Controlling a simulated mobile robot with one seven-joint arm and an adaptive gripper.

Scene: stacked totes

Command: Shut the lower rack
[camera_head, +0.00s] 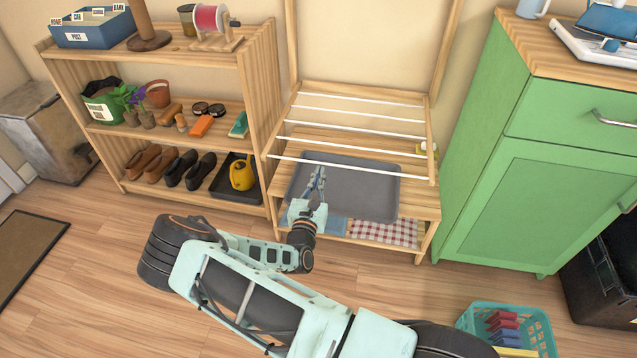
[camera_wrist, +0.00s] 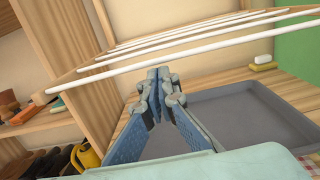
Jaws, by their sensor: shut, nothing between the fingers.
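The lower rack (camera_head: 433,120) is a wooden frame with several white rods. It is folded out, roughly level, from the wall stand over a low wooden bench. In the wrist view its front rod (camera_wrist: 200,48) crosses above my fingertips. My gripper (camera_head: 318,178) is shut and empty, under or just in front of the front rod and over the grey tray (camera_head: 365,192). In the wrist view my gripper's tips (camera_wrist: 160,74) meet just below the front rod. I cannot tell whether they touch it.
The tray (camera_wrist: 240,110) lies on the bench below the rack. A wooden shelf unit (camera_head: 270,110) with shoes and pots stands close on the left. A green cabinet (camera_head: 540,190) stands on the right. A teal basket (camera_head: 510,315) is on the floor at the lower right.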

